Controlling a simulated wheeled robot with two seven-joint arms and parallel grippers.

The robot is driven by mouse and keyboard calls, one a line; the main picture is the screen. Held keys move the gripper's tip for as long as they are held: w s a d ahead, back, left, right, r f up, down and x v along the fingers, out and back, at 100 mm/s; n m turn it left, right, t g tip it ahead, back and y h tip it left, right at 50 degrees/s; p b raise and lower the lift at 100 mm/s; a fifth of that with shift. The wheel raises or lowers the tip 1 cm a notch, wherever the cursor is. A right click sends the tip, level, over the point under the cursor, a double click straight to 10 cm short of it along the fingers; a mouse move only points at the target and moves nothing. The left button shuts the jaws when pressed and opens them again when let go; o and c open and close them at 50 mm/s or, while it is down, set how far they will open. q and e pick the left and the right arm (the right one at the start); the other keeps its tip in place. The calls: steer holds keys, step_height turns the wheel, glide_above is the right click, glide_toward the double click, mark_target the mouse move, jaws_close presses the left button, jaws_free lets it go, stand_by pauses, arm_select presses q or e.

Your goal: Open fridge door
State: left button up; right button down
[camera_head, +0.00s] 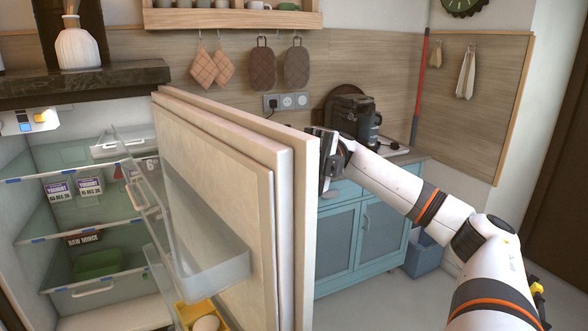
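The fridge door (296,200) stands open, swung out toward me, with its inner side and clear shelf bins facing left. The fridge interior (100,225) shows at the left, with glass shelves, yoghurt packs and a green tub. My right arm comes in from the right, and my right gripper (327,158) is at the outer face of the door, near its upper edge. The door hides part of the gripper, so I cannot tell whether its fingers are open or shut, or whether they hold a pull. My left gripper is not in view.
A blue cabinet (365,235) with a coffee machine (353,117) on top stands behind the door. A dark shelf with a white vase (77,48) is above the fridge. An egg lies in a yellow holder (200,314) in the door's lower bin. Floor is clear at lower right.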

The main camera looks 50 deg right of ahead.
steer(key=shift+f, duration=0.1)
steer(key=c, duration=1.5)
jaws_free()
steer(key=shift+o, duration=0.2)
